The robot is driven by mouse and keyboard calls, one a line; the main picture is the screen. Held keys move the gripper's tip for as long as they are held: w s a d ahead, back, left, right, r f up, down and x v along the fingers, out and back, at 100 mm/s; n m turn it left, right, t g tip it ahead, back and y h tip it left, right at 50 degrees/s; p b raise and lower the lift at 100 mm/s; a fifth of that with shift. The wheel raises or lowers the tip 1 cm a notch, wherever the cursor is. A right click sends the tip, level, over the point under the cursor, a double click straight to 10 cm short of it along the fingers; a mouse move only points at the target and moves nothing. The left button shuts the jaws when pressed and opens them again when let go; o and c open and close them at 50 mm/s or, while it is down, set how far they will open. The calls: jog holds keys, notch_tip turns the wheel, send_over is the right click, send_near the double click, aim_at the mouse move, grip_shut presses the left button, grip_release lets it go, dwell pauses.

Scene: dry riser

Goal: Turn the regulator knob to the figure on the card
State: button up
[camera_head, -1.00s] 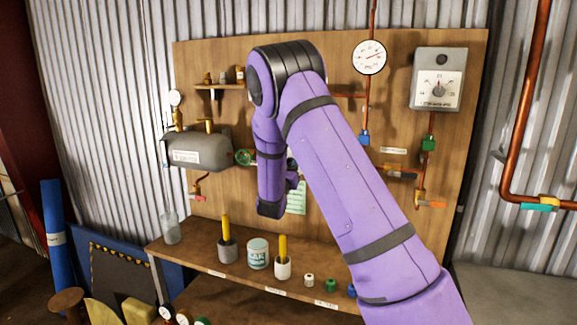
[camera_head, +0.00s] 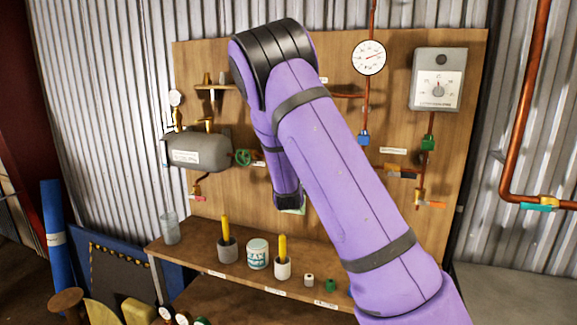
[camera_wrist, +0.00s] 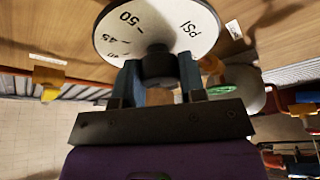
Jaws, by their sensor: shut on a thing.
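In the wrist view the regulator knob (camera_wrist: 158,66) is a dark round knob in front of a white dial (camera_wrist: 180,22) marked PSI, with 50, 45 and a partly cut-off 40 showing upside down. My gripper (camera_wrist: 157,76) is shut on the knob, with one dark finger on each side of it. I cannot make out the knob's pointer. In the head view my arm hides the gripper, knob and dial.
On the wooden board (camera_head: 225,60) are a grey tank (camera_head: 198,152), a green handwheel (camera_head: 243,158), a white gauge (camera_head: 369,57) and a grey dial box (camera_head: 438,80). Copper pipes with valves run at the right. Pots and small fittings stand on the bench (camera_head: 200,255) below.

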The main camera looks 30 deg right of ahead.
jog(key=n+g+y, duration=0.1)
jog(key=n, duration=0.3)
jog(key=shift+n, duration=0.4)
jog(key=shift+n+g+y, duration=0.5)
jog(key=shift+n+g, duration=0.1)
jog(key=shift+n, duration=0.9)
jog(key=shift+f, duration=0.1)
jog(key=o, duration=0.9)
jog(key=v, duration=1.1)
jog(key=shift+w, duration=0.1)
